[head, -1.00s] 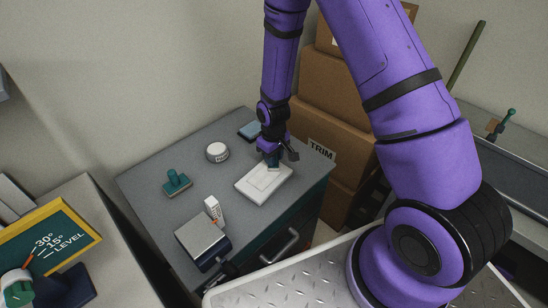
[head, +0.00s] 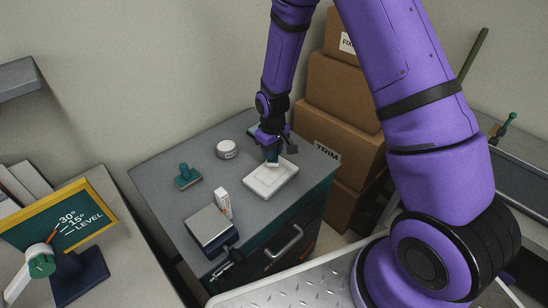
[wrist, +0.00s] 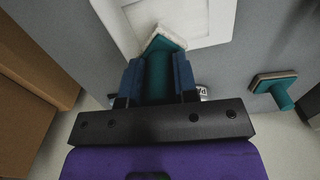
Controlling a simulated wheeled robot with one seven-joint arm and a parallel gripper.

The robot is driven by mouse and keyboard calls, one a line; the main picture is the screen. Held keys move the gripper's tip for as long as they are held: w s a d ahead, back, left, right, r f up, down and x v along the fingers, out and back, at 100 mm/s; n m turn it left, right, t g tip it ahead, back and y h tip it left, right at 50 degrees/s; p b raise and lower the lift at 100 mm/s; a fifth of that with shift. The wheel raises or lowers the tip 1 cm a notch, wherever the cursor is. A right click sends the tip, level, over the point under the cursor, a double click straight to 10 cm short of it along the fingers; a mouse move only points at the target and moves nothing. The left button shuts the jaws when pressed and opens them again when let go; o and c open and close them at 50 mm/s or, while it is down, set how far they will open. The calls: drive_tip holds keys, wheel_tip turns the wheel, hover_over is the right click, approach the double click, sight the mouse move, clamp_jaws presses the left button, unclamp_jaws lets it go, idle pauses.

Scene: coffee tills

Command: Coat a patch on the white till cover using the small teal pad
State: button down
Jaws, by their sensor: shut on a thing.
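The white till cover (head: 262,190) lies flat on the grey cabinet top. It has a raised rim, and part of it shows in the wrist view (wrist: 214,22). My gripper (head: 272,150) is shut on the small teal pad (head: 272,159), over the far edge of the cover. In the wrist view the blue fingers of my gripper (wrist: 158,82) clasp the teal handle of the pad (wrist: 157,68). The pad's pale face (wrist: 163,36) points down and overlaps the cover's edge. I cannot tell whether it touches. Any coating on the cover is not clear.
A second, larger teal pad (head: 187,176) stands left on the cabinet top (head: 165,160). A white round jar (head: 227,150), a white bottle (head: 222,202) and a grey metal box (head: 208,226) are nearby. Stacked cardboard boxes (head: 342,98) rise close behind on the right.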

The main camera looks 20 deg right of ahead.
drive_tip(key=shift+r, duration=1.9)
drive_tip(key=shift+r, duration=0.1)
